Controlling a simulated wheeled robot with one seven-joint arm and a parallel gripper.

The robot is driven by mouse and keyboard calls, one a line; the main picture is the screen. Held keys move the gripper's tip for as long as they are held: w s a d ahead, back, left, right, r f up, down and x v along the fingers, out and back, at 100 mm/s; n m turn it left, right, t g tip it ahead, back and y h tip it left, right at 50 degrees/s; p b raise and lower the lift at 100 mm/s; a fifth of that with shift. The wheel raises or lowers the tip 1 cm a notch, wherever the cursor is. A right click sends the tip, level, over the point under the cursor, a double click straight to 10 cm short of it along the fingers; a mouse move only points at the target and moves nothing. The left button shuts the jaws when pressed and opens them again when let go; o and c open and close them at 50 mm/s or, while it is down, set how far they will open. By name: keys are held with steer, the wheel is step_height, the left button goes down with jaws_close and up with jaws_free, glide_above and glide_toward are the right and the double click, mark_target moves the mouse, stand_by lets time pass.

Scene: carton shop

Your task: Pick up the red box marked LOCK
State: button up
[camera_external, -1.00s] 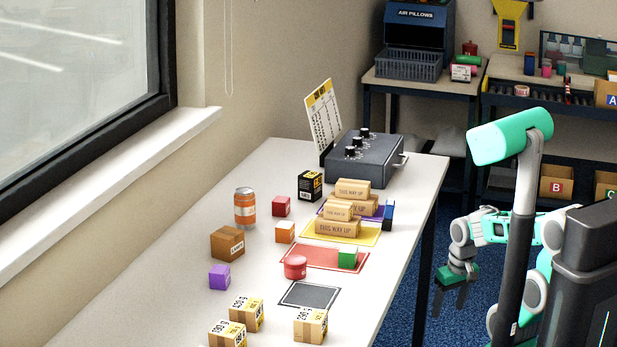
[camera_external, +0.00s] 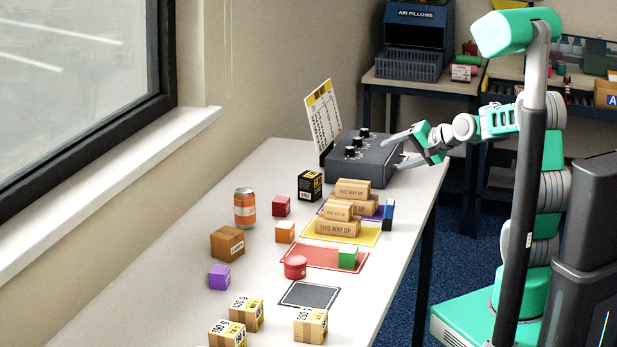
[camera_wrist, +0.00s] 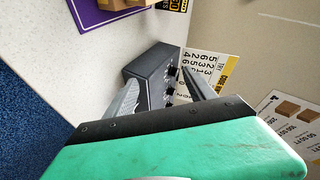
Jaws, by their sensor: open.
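A small red box (camera_external: 281,206) stands on the white table, left of a black-and-yellow carton and right of an orange can. I cannot read any LOCK mark on it. My gripper (camera_external: 393,153) is open and empty, with its fingers spread at the right end of the grey control box with knobs (camera_external: 372,165). The gripper is well to the right of and beyond the red box. In the wrist view, my open fingers (camera_wrist: 160,68) frame the control box (camera_wrist: 150,77); the red box does not show there.
Stacked cardboard cartons (camera_external: 338,227) on coloured mats stand between the red box and the table's right edge. A blue box (camera_external: 388,216), orange can (camera_external: 245,208), orange box (camera_external: 285,232), red round tub (camera_external: 295,267) and sign (camera_external: 323,115) are also there.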

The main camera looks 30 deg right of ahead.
steer(key=w+a+r+m+y+p, duration=0.1)
steer(key=a+r+m+y+p, duration=0.2)
steer(key=a, duration=0.5)
steer(key=m+g+y+p, duration=0.2)
steer(key=m+p, duration=0.5)
steer(key=m, duration=0.8)
glide_above(268, 212)
steer(key=s+d, duration=0.2)
step_height(268, 212, down, 6)
steer(key=shift+a+f, duration=0.1)
steer(key=shift+a, duration=0.05)
step_height(268, 212, down, 7)
steer(key=shift+s+r+p, duration=0.1)
steer(key=shift+p, duration=0.5)
steer(key=x, duration=0.3)
jaws_close()
